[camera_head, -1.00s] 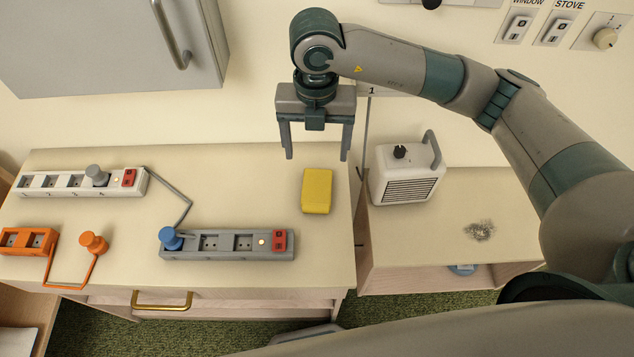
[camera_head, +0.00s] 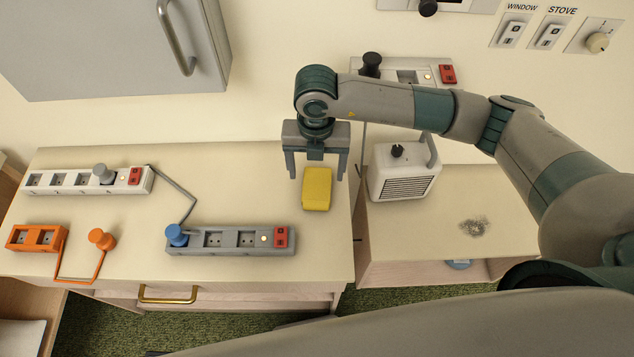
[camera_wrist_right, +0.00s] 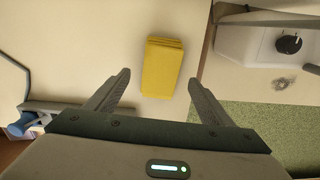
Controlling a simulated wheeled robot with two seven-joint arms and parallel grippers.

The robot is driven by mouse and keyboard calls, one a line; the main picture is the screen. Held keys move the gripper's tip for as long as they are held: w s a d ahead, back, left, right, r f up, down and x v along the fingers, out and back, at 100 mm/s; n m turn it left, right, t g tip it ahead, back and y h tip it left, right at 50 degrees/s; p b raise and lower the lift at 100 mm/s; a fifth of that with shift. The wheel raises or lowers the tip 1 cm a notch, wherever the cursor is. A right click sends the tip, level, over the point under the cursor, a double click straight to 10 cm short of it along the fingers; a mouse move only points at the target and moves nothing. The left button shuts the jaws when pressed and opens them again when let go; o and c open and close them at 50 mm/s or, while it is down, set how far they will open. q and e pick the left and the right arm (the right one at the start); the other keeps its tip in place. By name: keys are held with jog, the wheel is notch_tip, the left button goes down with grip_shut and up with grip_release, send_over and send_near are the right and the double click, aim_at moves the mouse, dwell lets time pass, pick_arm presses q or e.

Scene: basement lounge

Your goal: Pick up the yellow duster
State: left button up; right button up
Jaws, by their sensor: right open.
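The yellow duster (camera_head: 317,190) is a small yellow block lying on the right part of the pale tabletop (camera_head: 120,205). My right gripper (camera_head: 315,177) is open above it, with its two fingers apart and pointing down at the back end of the duster. In the right wrist view the duster (camera_wrist_right: 162,67) lies ahead of the open fingertips (camera_wrist_right: 160,82), roughly midway between them. The fingers do not appear to touch it. My left gripper is not in view.
A grey power strip (camera_head: 230,240) with a blue plug (camera_head: 176,235) lies left of the duster. A white strip (camera_head: 75,181) and an orange strip (camera_head: 36,238) lie farther left. A white heater (camera_head: 402,172) stands on the lower cabinet to the right.

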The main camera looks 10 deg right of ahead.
aim_at(317, 181)
jog(key=shift+w+d+f+p, duration=0.1)
jog(key=shift+f+p, duration=0.4)
jog(key=shift+p, duration=0.1)
notch_tip(317, 181, down, 3)
jog(key=shift+p, duration=0.85)
jog(key=shift+w+f, duration=0.1)
jog(key=shift+f, duration=0.4)
jog(key=c, duration=1.1)
